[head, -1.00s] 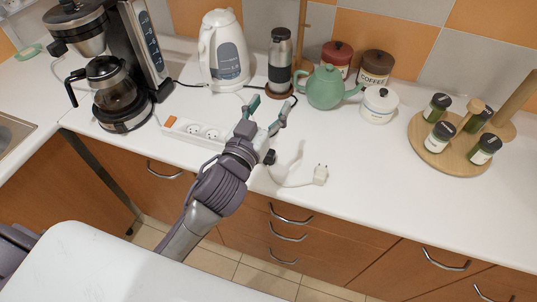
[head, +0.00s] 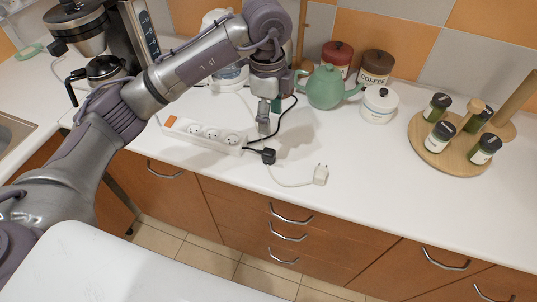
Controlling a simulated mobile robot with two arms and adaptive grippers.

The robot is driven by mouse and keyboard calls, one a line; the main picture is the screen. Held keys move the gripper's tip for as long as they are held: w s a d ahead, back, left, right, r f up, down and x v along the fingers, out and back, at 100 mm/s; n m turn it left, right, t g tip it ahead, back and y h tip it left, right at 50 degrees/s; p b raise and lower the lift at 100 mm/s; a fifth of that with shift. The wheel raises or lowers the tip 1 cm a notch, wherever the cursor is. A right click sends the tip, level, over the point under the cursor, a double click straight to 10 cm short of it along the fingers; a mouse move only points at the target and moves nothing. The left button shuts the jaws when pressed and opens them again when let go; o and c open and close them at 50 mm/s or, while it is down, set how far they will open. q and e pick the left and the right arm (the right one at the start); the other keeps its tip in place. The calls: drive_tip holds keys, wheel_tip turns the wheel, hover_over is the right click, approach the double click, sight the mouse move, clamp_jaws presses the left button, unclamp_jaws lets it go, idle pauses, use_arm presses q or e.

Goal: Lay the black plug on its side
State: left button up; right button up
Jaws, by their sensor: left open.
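The black plug (head: 268,156) is on the white counter, just off the right end of the white power strip (head: 205,134). Its black cord runs up behind it. It is too small to tell whether it stands upright or lies tilted. My left gripper (head: 268,122) points down above the counter, a little behind the plug and apart from it. Its fingers are open and nothing shows between them. My right gripper is not in view.
A white plug (head: 320,174) with its cord lies to the right, near the counter's front edge. A green teapot (head: 325,88) and a white pot (head: 379,105) stand behind. A round wooden spice tray (head: 420,145) is at right. Counter between is clear.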

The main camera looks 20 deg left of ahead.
use_arm(q)
drive_tip(key=a, duration=0.1)
drive_tip(key=p, duration=0.2)
hover_over(269, 152)
drive_tip(key=f, duration=0.8)
drive_tip(key=shift+w+a, duration=0.1)
drive_tip(key=shift+a, duration=0.2)
drive_tip(key=f, duration=0.1)
drive_tip(key=f+p, duration=0.1)
drive_tip(key=f, duration=0.1)
drive_tip(key=f+p, duration=0.1)
drive_tip(key=f, duration=0.1)
drive_tip(key=shift+d, duration=0.25)
drive_tip(key=shift+f, duration=0.2)
clamp_jaws()
